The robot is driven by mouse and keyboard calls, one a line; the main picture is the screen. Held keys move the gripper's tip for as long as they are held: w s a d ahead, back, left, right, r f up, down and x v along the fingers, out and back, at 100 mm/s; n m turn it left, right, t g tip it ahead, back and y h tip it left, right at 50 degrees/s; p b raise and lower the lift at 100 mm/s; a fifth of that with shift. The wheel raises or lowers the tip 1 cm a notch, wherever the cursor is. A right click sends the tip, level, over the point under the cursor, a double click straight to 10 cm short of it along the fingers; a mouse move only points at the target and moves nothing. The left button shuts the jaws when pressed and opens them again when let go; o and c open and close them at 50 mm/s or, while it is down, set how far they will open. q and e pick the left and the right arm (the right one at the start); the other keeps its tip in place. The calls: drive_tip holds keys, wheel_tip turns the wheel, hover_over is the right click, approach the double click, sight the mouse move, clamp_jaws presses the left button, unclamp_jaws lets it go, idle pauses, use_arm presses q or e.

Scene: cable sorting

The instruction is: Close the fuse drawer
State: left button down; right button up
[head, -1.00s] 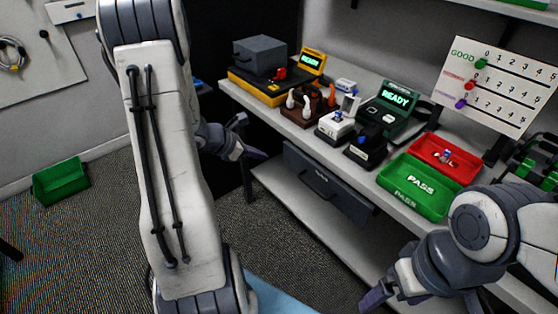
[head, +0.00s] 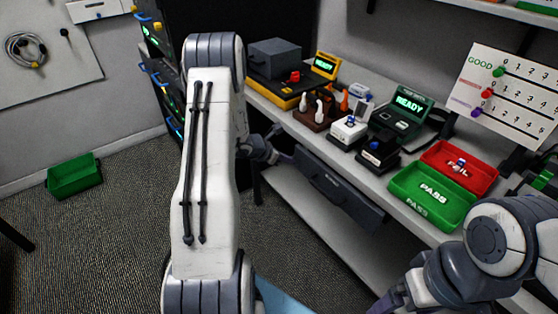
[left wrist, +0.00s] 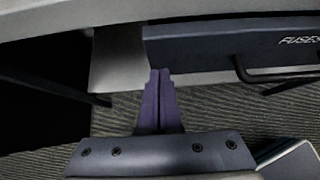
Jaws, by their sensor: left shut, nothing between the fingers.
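The fuse drawer (head: 338,188) is a dark grey-blue drawer with a handle, hung under the workbench. In the left wrist view its front (left wrist: 215,45) carries the word FUSES, with a dark bar handle (left wrist: 275,76) at the right. How far out it stands is hard to tell. My left gripper (head: 277,143) is near the drawer's left end in the head view, partly hidden by my arm. In the left wrist view its purple fingers (left wrist: 161,76) are together and empty, below the drawer's left part. My right gripper (head: 388,302) is at the bottom edge, cut off.
The bench top holds a green PASS tray (head: 432,194), a red FAIL tray (head: 462,163), a tester reading READY (head: 404,109) and small fixtures. A lower shelf (head: 325,215) runs beneath the drawer. A green bin (head: 74,176) sits on the floor at left.

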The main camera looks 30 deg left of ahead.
sight(296, 150)
use_arm(q)
drive_tip(key=shift+w+d, duration=0.1)
drive_tip(key=shift+w, duration=0.15)
drive_tip(key=w, duration=0.1)
drive_tip(key=w+d+b, duration=0.1)
drive_tip(key=w, duration=0.2)
drive_tip(key=shift+w+d+b, duration=0.25)
drive_tip(key=shift+d+b, duration=0.05)
drive_tip(key=shift+d, duration=0.05)
drive_tip(key=shift+w+r, duration=0.15)
